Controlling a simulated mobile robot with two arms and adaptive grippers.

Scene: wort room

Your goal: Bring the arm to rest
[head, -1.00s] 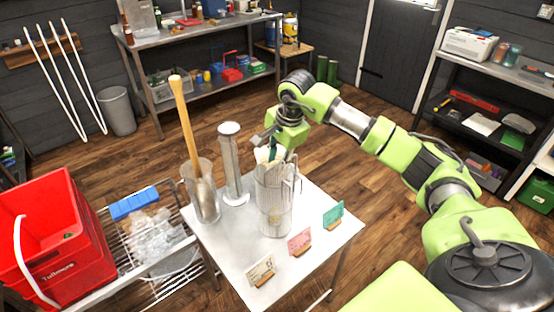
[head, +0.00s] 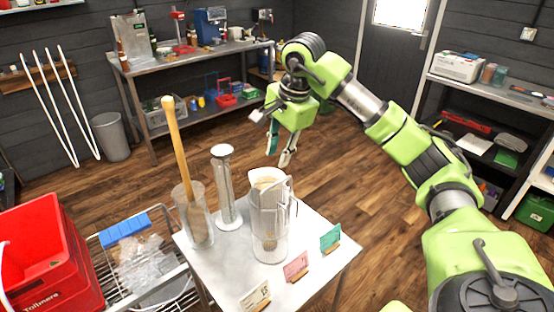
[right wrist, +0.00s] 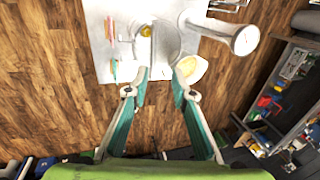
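My right arm reaches in from the right in the head view. Its gripper (head: 281,148) hangs above and behind the clear pitcher (head: 270,226), apart from it. In the right wrist view the gripper's two fingers (right wrist: 160,80) are spread with nothing held between them. The pitcher stands upright on the small metal table (head: 222,262), with something pale in its top and a brownish lump low inside. My left gripper is in neither current view.
A clear cylinder with a wooden-handled tool (head: 178,145) and a tall narrow cylinder (head: 227,185) stand left of the pitcher. White, pink (head: 296,267) and green cards stand along the table's front. A red crate (head: 50,255) is at left. Floor behind the table is clear.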

